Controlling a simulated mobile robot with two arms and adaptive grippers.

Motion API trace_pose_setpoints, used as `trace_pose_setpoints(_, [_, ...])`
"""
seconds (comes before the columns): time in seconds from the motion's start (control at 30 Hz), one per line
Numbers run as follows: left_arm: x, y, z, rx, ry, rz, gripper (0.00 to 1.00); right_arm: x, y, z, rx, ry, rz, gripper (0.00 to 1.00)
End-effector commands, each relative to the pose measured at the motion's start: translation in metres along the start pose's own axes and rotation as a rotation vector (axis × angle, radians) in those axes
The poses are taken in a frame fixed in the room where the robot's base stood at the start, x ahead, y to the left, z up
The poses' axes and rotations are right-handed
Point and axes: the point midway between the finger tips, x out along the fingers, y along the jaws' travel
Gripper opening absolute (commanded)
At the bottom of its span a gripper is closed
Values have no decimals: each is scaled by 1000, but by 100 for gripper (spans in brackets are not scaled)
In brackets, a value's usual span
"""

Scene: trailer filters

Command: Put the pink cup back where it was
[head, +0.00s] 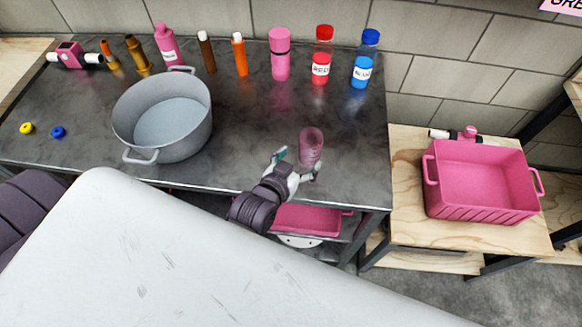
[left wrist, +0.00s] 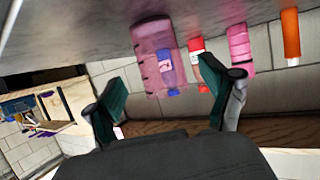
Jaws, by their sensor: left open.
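The pink cup (head: 311,147) is translucent and stands upright on the dark counter, near its front edge and right of the grey pot. My left gripper (head: 299,164) is open and empty at the near side of the cup, its fingers pointing at it. In the left wrist view, which is turned nearly upside down, the cup (left wrist: 154,50) shows ahead of the spread green-padded fingers (left wrist: 174,88). I cannot tell whether the fingertips touch it. My right gripper is not in view.
A grey pot (head: 163,118) stands to the left. Several bottles line the back, including a red-capped one (head: 322,55) and a blue-capped one (head: 365,60). A pink crate (head: 481,181) sits on a wooden table at right. Counter around the cup is clear.

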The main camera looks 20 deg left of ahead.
Motion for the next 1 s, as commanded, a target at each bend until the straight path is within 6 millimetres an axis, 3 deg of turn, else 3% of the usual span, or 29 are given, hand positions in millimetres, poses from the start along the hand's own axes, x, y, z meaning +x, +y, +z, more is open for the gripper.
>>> trace_pose_setpoints(0.1, [-25, 0, 1, 0, -2, 0, 84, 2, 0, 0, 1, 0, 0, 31])
trace_pose_setpoints(0.33, [-50, 0, 0, -1, 0, 0, 84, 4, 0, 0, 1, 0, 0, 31])
trace_pose_setpoints(1.0, [-54, 0, 1, 1, -11, 1, 84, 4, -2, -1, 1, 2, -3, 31])
